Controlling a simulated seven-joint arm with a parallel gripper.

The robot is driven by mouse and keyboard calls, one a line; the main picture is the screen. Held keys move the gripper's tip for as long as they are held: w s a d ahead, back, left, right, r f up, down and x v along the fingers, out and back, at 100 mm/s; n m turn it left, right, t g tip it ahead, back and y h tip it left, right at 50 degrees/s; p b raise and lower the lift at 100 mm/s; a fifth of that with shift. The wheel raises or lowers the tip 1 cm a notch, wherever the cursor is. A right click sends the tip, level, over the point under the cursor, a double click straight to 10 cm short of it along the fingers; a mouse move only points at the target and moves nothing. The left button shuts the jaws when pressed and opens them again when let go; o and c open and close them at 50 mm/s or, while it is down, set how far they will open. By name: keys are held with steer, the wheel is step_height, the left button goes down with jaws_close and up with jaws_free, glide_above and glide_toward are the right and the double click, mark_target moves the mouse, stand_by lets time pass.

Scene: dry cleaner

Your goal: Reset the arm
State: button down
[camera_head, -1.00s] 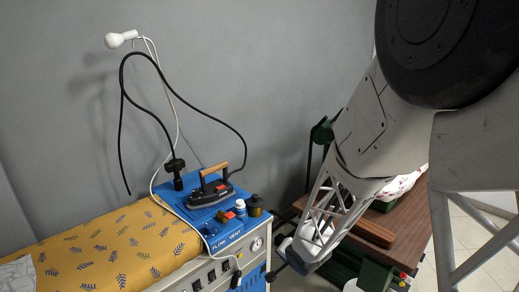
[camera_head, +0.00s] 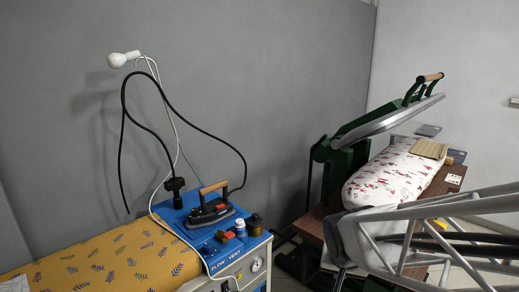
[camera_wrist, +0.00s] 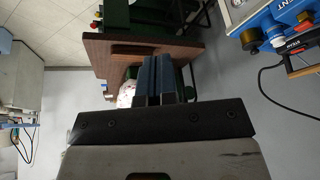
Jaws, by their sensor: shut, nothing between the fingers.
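My gripper (camera_wrist: 155,62) shows in the wrist view, with its two dark blue-grey fingers side by side and shut. Nothing is held between them. My lattice arm link crosses the lower right of the head view, in front of the brown table (camera_head: 312,222). I cannot make out the fingertips in the head view. In the wrist view, the edge of the brown wooden table (camera_wrist: 105,58) lies beyond the fingers, apart from them as far as I can tell.
A green press with a raised lid (camera_head: 385,120) stands over a patterned white pad (camera_head: 385,185) on the table. At left, an iron (camera_head: 208,212) rests on a blue steam unit (camera_head: 180,217) beside a yellow ironing board (camera_head: 110,262). A black hose (camera_head: 122,150) hangs above.

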steer(key=s+r+n+g, duration=0.1)
steer(key=s+r, duration=0.2)
steer(key=s, duration=0.4)
steer(key=s+r+n+g+y, duration=0.1)
steer(key=s+r+n, duration=0.1)
steer(key=s, duration=0.5)
steer(key=shift+v, duration=0.9)
